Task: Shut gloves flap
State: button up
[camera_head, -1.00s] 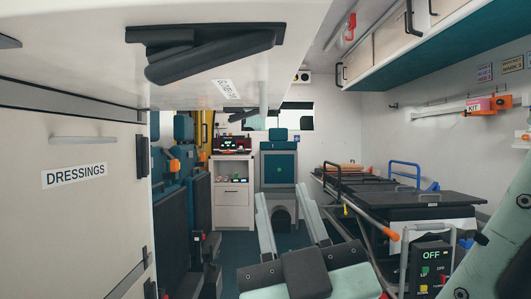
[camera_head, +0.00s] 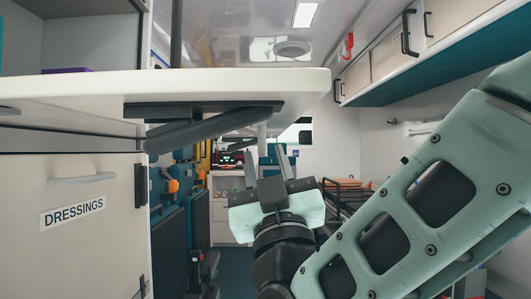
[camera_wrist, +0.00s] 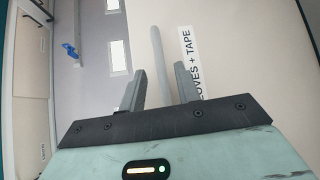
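The gloves flap (camera_head: 240,85) is a white panel standing out level, seen nearly edge-on at upper left in the head view. A dark bracket (camera_head: 215,125) is under it. In the wrist view its pale underside (camera_wrist: 240,45) carries a label (camera_wrist: 187,65), partly hidden, reading "OVES + TAPE", and a grey bar handle (camera_wrist: 158,60). My gripper (camera_head: 268,168) is below the flap's right end, pointing up. Its two fingers (camera_wrist: 160,90) are apart with the handle showing between them. I cannot tell whether they touch it.
The open compartment (camera_head: 95,35) above the flap holds something purple (camera_head: 68,71). A closed DRESSINGS panel (camera_head: 85,240) is below. My arm crosses the right side. An overhead cabinet (camera_head: 455,50) runs along the upper right. A stretcher (camera_head: 345,190) stands behind my arm.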

jog(key=shift+x, duration=1.3)
grip_shut()
